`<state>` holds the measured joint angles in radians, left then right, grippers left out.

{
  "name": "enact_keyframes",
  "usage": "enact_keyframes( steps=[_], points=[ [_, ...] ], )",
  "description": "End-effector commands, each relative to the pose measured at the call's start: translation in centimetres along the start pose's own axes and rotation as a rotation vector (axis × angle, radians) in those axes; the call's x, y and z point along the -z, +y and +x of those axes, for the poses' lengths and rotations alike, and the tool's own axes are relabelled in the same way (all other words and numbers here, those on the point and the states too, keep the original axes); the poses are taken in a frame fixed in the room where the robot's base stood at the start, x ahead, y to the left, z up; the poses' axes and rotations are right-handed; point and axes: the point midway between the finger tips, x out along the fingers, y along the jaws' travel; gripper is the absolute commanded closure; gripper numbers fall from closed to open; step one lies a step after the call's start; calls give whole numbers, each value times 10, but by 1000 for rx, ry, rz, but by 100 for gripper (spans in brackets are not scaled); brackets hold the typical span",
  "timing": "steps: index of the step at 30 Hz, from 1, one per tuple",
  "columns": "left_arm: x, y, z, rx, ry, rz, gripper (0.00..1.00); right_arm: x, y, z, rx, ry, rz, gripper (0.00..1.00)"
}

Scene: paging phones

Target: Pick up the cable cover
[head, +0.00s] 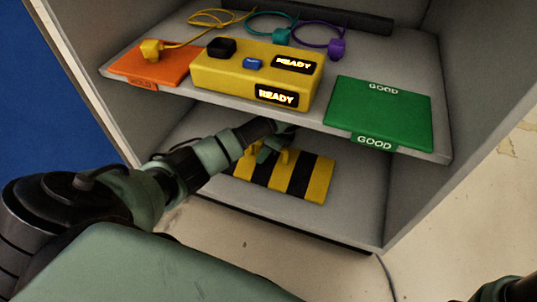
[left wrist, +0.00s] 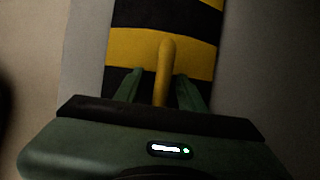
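The cable cover (head: 314,180) is a flat plate with yellow and black stripes, lying on the lower shelf. It has an upright yellow handle (left wrist: 166,65). In the head view, my left gripper (head: 268,152) reaches under the upper shelf to the cover's handle and hides part of it. In the left wrist view, the two green fingers of my left gripper (left wrist: 161,90) stand on either side of the handle, with a gap showing on both sides. The left gripper is open. Only a piece of my right arm shows at the bottom right corner of the head view.
The upper shelf (head: 330,118) hangs close above my left forearm. It holds an orange HOLD mat (head: 150,66), a yellow READY box (head: 228,78), a green GOOD mat (head: 385,112) and yellow, teal and purple cables. The cabinet's side walls flank the lower shelf.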

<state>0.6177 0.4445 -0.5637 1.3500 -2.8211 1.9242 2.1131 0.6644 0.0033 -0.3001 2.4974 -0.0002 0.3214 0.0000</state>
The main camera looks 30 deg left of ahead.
Motion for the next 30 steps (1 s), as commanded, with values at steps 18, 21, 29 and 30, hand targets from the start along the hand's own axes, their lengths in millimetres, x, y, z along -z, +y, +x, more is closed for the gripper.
enact_keyframes(
  steps=[18, 21, 29, 30],
  points=[
    [1, 0, 3, -1, 0, 0, 100, -3, 0, -3, -4, -12, 2, 64],
    [1, 0, 3, -1, 0, 0, 100, -4, 0, -3, -4, -13, 2, 64],
    [1, 0, 3, -2, -1, 1, 100, -4, 0, -3, -3, -13, 2, 64],
    [1, 0, 3, -2, -1, 1, 100, -4, 0, -3, -3, -13, 2, 64]
  ],
)
